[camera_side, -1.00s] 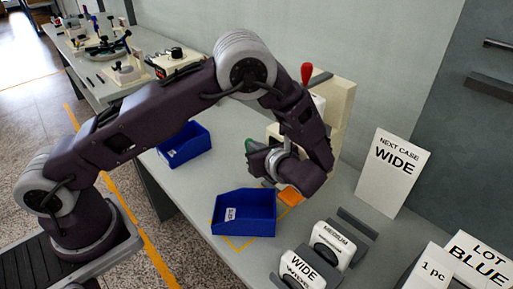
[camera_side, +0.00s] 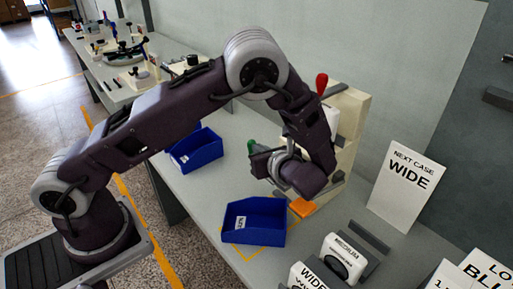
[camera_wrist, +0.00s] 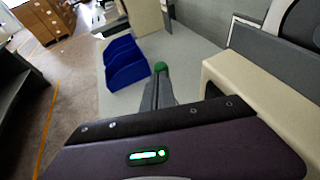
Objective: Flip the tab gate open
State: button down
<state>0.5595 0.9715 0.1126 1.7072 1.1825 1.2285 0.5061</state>
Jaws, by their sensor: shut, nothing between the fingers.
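An orange piece (camera_side: 302,207) lies low at the foot of the cream machine (camera_side: 350,120), just below my wrist; I cannot tell whether it is the tab gate. No other clear tab gate shows, and my arm hides much of the machine's front. My gripper (camera_side: 252,147) is above the bench in front of the machine, its green tip pointing left, away from the orange piece. In the wrist view my gripper (camera_wrist: 161,70) shows its grey fingers together, with green at the tip and nothing held. The cream machine (camera_wrist: 265,95) stands close on the right there.
A blue bin (camera_side: 253,222) stands in front of the machine, and another blue bin (camera_side: 196,150) farther left. A red-knobbed lever (camera_side: 321,83) rises from the machine. White WIDE (camera_side: 312,276) and MEDIUM (camera_side: 344,258) blocks and a NEXT CASE WIDE sign (camera_side: 405,188) stand to the right.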

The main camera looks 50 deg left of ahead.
jog(key=v, duration=1.1)
jog(key=s+a+r+n+g+h, duration=0.4)
jog(key=s+a+r+n+h, duration=0.2)
jog(key=s+r+n, duration=0.35)
jog(key=s+d+r+n+t+h, duration=0.1)
jog(key=s+r+n+t+h, duration=0.1)
jog(key=s+n, duration=0.4)
jog(key=s+d+r+n+t+h, duration=0.1)
jog(key=s+r+n+t+h, duration=0.2)
jog(key=s+n+h, duration=0.2)
jog(key=shift+s+d+n, duration=0.2)
jog(key=shift+s+n, duration=0.35)
jog(key=shift+s, duration=0.45)
